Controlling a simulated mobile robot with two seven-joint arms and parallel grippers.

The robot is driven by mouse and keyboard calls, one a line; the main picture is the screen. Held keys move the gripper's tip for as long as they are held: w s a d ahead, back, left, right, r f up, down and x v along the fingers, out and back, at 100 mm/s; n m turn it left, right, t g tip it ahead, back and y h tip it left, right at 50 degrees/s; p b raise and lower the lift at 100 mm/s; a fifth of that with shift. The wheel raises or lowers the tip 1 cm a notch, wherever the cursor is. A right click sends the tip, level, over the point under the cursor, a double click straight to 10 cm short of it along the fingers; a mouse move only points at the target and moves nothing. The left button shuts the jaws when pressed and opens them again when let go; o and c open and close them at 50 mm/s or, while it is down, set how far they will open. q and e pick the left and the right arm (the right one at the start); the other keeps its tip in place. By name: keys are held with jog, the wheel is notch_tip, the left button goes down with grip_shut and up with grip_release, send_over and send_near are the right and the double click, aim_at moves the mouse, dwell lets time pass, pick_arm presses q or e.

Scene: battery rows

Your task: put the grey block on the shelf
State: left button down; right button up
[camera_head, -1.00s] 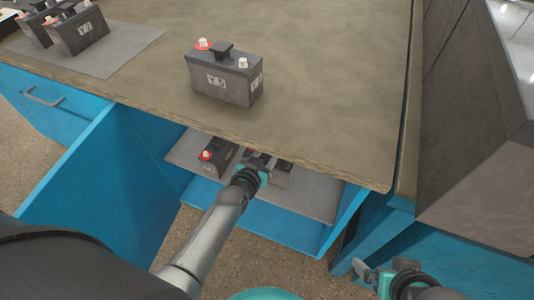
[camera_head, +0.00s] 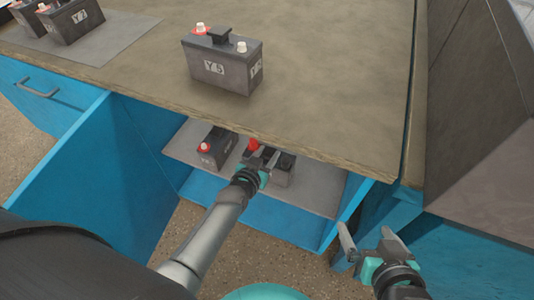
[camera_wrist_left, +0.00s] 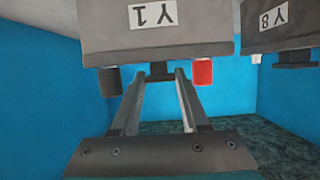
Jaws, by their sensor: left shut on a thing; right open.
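Grey battery blocks with red and white or dark terminals are in view. My left gripper (camera_head: 264,164) is inside the open cabinet under the bench, shut on the top handle of a grey block (camera_head: 283,177). In the left wrist view this block (camera_wrist_left: 190,38) is labelled Y1, with its handle between the fingertips. The block is at the grey shelf board (camera_head: 317,199); I cannot tell whether it touches the board. A second grey block (camera_head: 213,150) stands to its left, partly under the bench edge. My right gripper (camera_head: 374,238) is open and empty, right of the cabinet.
A grey block (camera_head: 222,68) labelled Y5 stands on the bench top (camera_head: 330,90). A blue door (camera_head: 85,185) is open on the left. A large grey box (camera_head: 480,150) is at the right.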

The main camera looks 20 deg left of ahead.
pick_arm(q)
jog(key=shift+w+r, duration=0.25)
jog(key=shift+f, duration=0.1)
jog(key=shift+c, duration=2)
grip_release()
jog(key=shift+s+f, duration=0.25)
jog(key=shift+r, duration=0.1)
